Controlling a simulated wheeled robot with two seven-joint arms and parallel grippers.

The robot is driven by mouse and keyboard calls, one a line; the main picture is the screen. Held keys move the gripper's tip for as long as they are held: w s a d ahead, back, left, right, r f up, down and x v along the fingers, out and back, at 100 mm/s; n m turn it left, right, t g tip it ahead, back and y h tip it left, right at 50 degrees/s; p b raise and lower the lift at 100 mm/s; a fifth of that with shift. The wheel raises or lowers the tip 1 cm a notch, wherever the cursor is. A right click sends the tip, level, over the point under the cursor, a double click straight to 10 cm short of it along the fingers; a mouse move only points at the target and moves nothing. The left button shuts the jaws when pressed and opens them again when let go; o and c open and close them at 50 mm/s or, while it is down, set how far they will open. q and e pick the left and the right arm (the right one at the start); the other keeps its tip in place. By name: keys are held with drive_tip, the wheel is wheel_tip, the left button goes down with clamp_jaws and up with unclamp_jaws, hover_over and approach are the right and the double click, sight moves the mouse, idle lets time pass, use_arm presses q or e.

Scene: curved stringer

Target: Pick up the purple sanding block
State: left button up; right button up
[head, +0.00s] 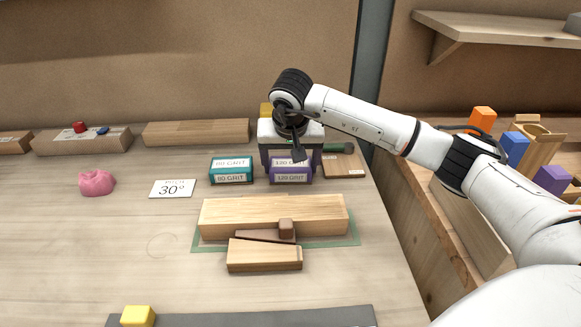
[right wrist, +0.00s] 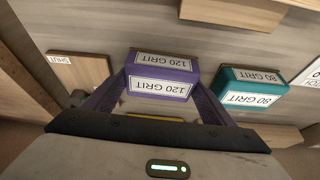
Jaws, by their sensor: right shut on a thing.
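The purple sanding block (head: 290,175), labelled 120 GRIT, is at the back of the workbench, just right of the teal 80 GRIT block (head: 231,171). My right gripper (head: 291,158) points down over the purple block and is shut on it. In the right wrist view, the purple block (right wrist: 160,77) lies between the two fingers, with the teal block (right wrist: 249,90) apart on its right. The purple block looks level with the teal one; I cannot tell whether it is clear of the bench. My left gripper is not in view.
A card reading 30° (head: 172,189) and a pink lump (head: 96,183) lie to the left. Stacked wooden pieces (head: 272,215) lie on a green mat in front. A small wooden board (head: 344,165) is close on the right. The bench's left front is mostly clear.

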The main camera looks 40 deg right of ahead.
sight(291, 163)
drive_tip(key=shift+r, duration=0.1)
wheel_tip(291, 163, up, 18)
idle(0.4)
drive_tip(key=o, duration=0.6)
drive_tip(key=shift+c, duration=0.2)
drive_tip(key=c, duration=0.4)
drive_tip(key=shift+o, duration=0.2)
drive_tip(key=shift+s, duration=0.1)
